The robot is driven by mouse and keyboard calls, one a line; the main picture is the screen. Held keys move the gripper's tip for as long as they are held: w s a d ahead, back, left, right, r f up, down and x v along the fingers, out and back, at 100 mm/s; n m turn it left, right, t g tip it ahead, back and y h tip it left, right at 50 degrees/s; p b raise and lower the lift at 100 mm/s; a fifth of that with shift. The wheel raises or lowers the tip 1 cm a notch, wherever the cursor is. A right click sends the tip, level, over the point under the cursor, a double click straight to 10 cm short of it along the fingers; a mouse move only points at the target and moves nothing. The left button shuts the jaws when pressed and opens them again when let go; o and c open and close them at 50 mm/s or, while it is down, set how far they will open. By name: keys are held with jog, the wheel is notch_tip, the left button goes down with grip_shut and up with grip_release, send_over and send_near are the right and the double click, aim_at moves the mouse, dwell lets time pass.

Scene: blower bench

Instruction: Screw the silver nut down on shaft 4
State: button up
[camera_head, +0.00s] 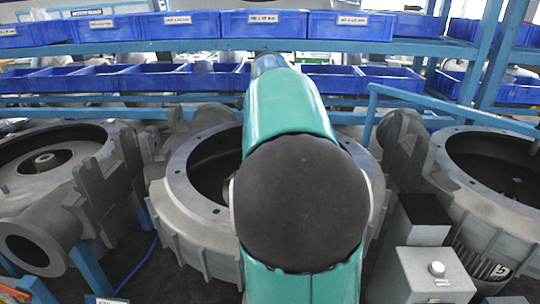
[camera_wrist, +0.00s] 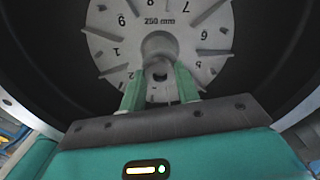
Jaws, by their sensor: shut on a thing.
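In the wrist view, my gripper (camera_wrist: 160,76) has its two green fingers shut on a small silver piece (camera_wrist: 160,68) with a dark opening, which looks like the silver nut. The fingers hide its sides. It sits in front of the grey hub (camera_wrist: 160,45) at the middle of a numbered disc (camera_wrist: 117,30) marked 250 mm. I cannot tell how far the nut is down the shaft. The shaft is mostly hidden and no shaft number shows. In the head view, my arm hides the gripper and the middle of the central blower housing (camera_head: 190,215).
In the head view, other grey housings stand at left (camera_head: 95,150) and right (camera_head: 450,160). A grey box with a button (camera_head: 432,275) stands at lower right. Blue bins (camera_head: 265,23) line the shelves behind.

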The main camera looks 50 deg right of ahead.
jog(key=m, duration=1)
jog(key=shift+m, duration=0.3)
jog(key=o, duration=0.8)
jog(key=shift+c, duration=0.2)
